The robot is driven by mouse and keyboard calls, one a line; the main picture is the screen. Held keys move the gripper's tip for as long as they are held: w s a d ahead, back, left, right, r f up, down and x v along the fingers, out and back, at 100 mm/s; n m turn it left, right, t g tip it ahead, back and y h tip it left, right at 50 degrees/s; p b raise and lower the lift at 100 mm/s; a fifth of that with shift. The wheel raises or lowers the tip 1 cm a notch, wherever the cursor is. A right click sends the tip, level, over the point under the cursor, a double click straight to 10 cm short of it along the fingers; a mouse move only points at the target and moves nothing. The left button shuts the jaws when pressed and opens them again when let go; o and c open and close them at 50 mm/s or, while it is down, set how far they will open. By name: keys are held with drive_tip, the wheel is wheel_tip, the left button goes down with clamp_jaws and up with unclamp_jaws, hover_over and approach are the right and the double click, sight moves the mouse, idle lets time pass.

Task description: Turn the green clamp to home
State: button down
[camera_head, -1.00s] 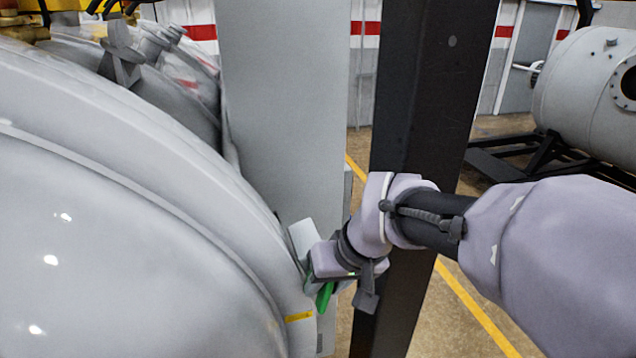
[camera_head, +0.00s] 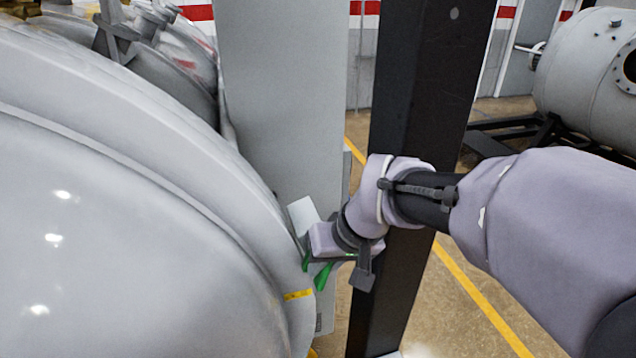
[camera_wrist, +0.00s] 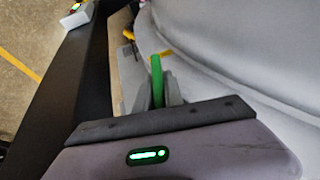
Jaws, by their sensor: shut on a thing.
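The green clamp (camera_head: 322,276) sits at the right edge of the big grey furnace door, beside a grey upright panel. In the head view its green part shows below and beside my gripper (camera_head: 308,264), which covers the rest. In the wrist view the green clamp (camera_wrist: 157,78) stands as a narrow upright bar between the grey fingers of my gripper (camera_wrist: 159,92). The fingers are shut on it. The clamp's lower end is hidden behind the gripper body.
The rounded furnace door (camera_head: 120,220) fills the left, with a yellow mark (camera_head: 298,294) on its rim. A black post (camera_head: 425,100) stands close behind my wrist. A grey tank (camera_head: 590,80) is far right. Open floor with a yellow line (camera_head: 485,305) lies beyond the post.

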drive_tip(key=b, duration=0.1)
drive_tip(key=y+b, duration=0.1)
drive_tip(key=b, duration=0.1)
drive_tip(key=shift+f+y, duration=0.3)
drive_tip(key=m+y+b, duration=0.1)
drive_tip(key=y+b, duration=0.1)
drive_tip(key=b, duration=0.1)
drive_tip(key=shift+g+y+b, duration=0.3)
drive_tip(key=shift+g, duration=0.1)
drive_tip(key=m+y+b, duration=0.1)
drive_tip(key=y+b, duration=0.3)
drive_tip(key=b, duration=0.2)
drive_tip(key=shift+r+g, duration=0.1)
drive_tip(key=shift+g, duration=0.3)
drive_tip(key=shift+r+m+y+b, duration=0.2)
drive_tip(key=shift+m+y+b, duration=0.1)
drive_tip(key=shift+y+b, duration=0.85)
drive_tip(key=shift+a+r, duration=0.1)
drive_tip(key=c, duration=1.4)
unclamp_jaws()
drive_tip(key=shift+s, duration=0.1)
drive_tip(key=shift+c, duration=0.2)
